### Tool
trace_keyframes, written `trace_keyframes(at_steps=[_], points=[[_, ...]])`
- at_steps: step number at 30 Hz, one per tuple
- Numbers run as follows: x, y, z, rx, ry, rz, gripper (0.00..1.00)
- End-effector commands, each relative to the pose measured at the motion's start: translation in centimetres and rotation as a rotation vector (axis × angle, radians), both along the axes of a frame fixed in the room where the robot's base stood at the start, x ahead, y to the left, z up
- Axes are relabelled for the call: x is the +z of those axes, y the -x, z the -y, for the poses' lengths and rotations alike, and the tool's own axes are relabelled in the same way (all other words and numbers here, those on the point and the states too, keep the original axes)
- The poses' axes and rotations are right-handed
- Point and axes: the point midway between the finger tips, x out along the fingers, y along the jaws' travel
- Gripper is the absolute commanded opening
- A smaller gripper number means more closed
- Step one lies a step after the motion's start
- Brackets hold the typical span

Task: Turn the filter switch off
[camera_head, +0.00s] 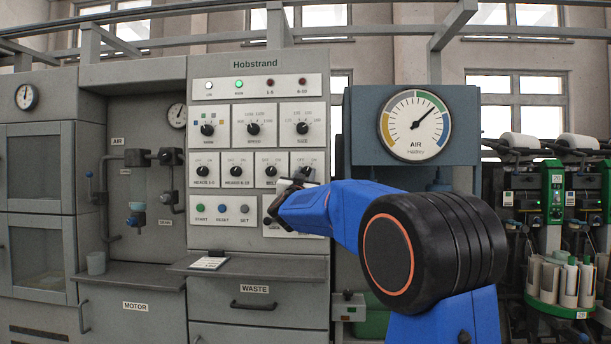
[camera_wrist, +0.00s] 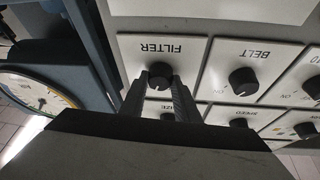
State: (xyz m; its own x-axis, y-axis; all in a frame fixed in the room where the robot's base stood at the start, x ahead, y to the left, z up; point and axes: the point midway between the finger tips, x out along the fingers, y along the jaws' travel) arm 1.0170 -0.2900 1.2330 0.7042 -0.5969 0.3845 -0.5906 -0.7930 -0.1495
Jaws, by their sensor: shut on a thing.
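The filter switch (camera_wrist: 160,72) is a round black knob on a white plate marked FILTER, which appears upside down in the wrist view. My gripper (camera_wrist: 160,88) has its two dark fingers on either side of this knob and is shut on it. The way the knob's pointer faces is hard to tell. In the head view my gripper (camera_head: 300,178) is at the right end of the lower knob row and hides most of the filter plate (camera_head: 307,157).
The belt knob (camera_wrist: 242,81) sits beside the filter plate, with more knobs around. Below in the head view are the start, reset and set buttons (camera_head: 222,208) and a grey shelf (camera_head: 290,268). A large air gauge (camera_head: 414,125) stands right of the panel.

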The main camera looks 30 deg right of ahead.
Motion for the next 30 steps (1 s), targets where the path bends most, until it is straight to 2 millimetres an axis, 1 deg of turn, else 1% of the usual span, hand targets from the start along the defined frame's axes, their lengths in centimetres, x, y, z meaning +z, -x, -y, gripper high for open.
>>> trace_keyframes(at_steps=[18,24,30], points=[[0.02,0.30,0.46,-0.002,0.465,-0.314,0.06],[0.10,0.36,0.48,-0.002,0.594,-0.400,0.06],[0.08,0.37,0.52,-0.001,0.685,-0.463,0.06]])
